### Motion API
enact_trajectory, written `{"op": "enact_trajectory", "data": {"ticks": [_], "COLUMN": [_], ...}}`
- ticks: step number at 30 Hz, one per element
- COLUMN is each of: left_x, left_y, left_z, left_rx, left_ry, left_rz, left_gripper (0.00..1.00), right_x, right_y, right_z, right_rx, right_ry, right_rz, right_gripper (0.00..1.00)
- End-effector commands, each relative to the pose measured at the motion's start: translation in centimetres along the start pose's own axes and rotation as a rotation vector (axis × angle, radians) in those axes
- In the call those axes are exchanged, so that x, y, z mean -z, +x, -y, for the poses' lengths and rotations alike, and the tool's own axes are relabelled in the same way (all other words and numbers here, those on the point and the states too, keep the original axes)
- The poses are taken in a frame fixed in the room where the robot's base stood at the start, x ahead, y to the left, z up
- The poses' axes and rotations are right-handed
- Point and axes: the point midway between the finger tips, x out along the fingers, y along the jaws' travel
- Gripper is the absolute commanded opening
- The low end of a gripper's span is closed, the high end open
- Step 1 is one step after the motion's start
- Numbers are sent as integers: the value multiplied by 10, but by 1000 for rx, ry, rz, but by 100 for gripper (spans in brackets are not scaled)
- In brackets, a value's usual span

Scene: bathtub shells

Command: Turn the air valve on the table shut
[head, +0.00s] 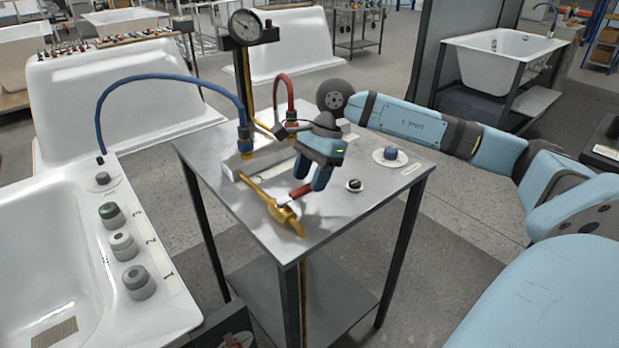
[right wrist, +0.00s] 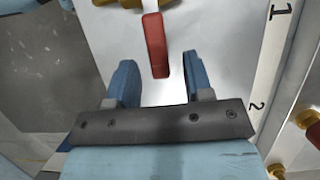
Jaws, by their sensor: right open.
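The air valve is a brass body (head: 285,214) at the near end of a brass pipe on the grey metal table (head: 345,205). Its red lever (head: 300,192) points right, roughly crosswise to the pipe. My right gripper (head: 311,180) is above the table by the lever, with its fingers pointing down. In the right wrist view, the red lever (right wrist: 157,45) shows just beyond the open, empty fingers (right wrist: 163,75), in line with the gap between them. I cannot tell whether they touch it. My left gripper is not in view.
Blue (head: 170,79) and red (head: 283,80) hoses and a gauge (head: 245,27) stand behind the valve. A blue knob (head: 390,153) and a black knob (head: 354,184) are on the table's right. A white bathtub (head: 150,310) with several knobs flanks the table on the left.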

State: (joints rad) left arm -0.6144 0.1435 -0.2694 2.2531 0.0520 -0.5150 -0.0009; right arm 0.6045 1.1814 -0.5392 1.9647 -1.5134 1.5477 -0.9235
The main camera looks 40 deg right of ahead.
Motion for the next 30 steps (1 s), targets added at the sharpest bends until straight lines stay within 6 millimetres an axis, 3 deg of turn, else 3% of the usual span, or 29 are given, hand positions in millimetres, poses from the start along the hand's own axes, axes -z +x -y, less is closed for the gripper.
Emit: {"op": "enact_trajectory", "data": {"ticks": [15,21,30], "left_x": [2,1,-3], "left_y": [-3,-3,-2], "left_z": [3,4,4], "left_rx": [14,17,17], "left_ry": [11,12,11], "left_rz": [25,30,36], "left_gripper": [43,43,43], "right_x": [-1,0,0], "right_y": [-109,-127,-129], "right_z": [0,0,0], "right_rx": [4,1,1], "right_ry": [-1,-1,-1], "right_rz": [0,0,1], "right_gripper": [47,47,47]}}
